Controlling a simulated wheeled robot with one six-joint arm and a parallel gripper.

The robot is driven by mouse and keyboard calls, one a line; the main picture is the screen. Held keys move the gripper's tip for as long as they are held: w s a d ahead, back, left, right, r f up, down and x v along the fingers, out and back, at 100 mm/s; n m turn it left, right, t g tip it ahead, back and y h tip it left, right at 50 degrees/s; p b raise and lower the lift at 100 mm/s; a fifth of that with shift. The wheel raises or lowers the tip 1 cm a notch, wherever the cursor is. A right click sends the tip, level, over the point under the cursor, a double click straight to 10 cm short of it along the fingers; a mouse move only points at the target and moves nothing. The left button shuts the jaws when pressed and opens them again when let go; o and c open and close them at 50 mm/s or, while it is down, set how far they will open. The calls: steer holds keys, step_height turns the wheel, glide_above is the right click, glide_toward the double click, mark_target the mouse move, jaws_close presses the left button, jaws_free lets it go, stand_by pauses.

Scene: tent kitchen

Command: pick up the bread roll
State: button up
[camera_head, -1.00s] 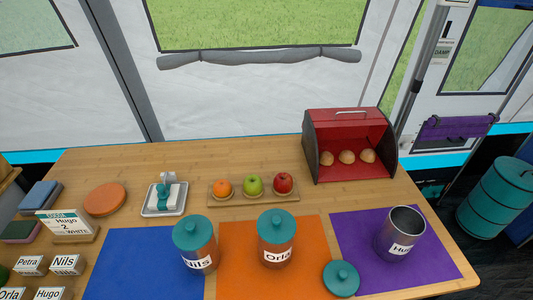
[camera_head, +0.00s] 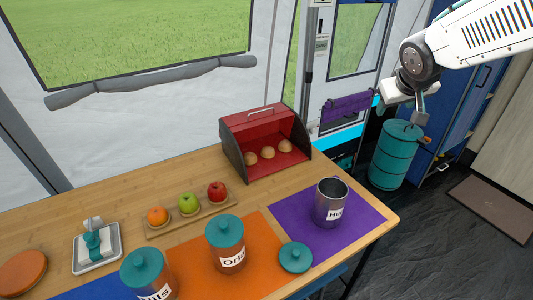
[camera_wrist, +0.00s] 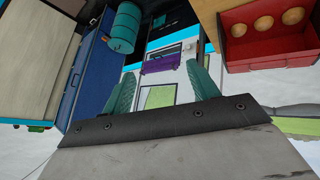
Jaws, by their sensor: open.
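Three round brown bread rolls (camera_head: 267,152) sit in a row inside an open red bread box (camera_head: 262,121) with dark sides, at the back right of the wooden table. In the wrist view the bread rolls (camera_wrist: 264,23) and the red box (camera_wrist: 268,54) show upside down at the upper right. My gripper (camera_head: 416,118) is at the upper right of the head view, right of the table and well away from the box. In the wrist view its two green fingers (camera_wrist: 160,88) are spread apart with nothing between them.
A steel mug (camera_head: 330,202) marked "Hu" stands on a purple mat (camera_head: 361,217). Its teal lid (camera_head: 295,257) lies on the table side. Lidded jars (camera_head: 225,243) stand at the front. A fruit tray (camera_head: 161,232) lies left of the box. A teal drum (camera_head: 392,157) stands on the floor.

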steer(key=w+a+f+n+t+y, duration=0.1)
steer(key=w+a+f, duration=0.3)
steer(key=w, duration=0.3)
steer(key=w+a+f+n+t+y, duration=0.1)
steer(key=w+a+f+n+y, duration=0.15)
steer(key=w, duration=0.55)
steer(key=n+y, duration=0.3)
steer(key=y, duration=0.2)
glide_toward(272, 152)
steer(key=w+d+r, duration=0.6)
steer(key=d+r, duration=0.1)
steer(key=r, duration=0.1)
steer(key=a+f+g+y, duration=0.1)
steer(key=a+f, duration=0.1)
steer(key=f, duration=0.1)
steer(key=s+a+f+n+g+y, duration=0.1)
steer(key=a+f, duration=0.2)
steer(key=a+f+n+g+y, duration=0.1)
steer(key=a+f, duration=0.1)
steer(key=f, duration=0.2)
steer(key=shift+s+a+n+y, duration=0.15)
steer(key=shift+s+n+y, duration=0.1)
steer(key=shift+s, duration=0.05)
steer(key=x, duration=0.6)
steer(key=shift+a+f, duration=0.15)
steer(key=shift+f, duration=0.15)
steer(key=shift+w+a+f, duration=0.2)
steer(key=shift+w+a, duration=0.05)
steer(key=shift+a, duration=0.05)
steer(key=c, duration=0.6)
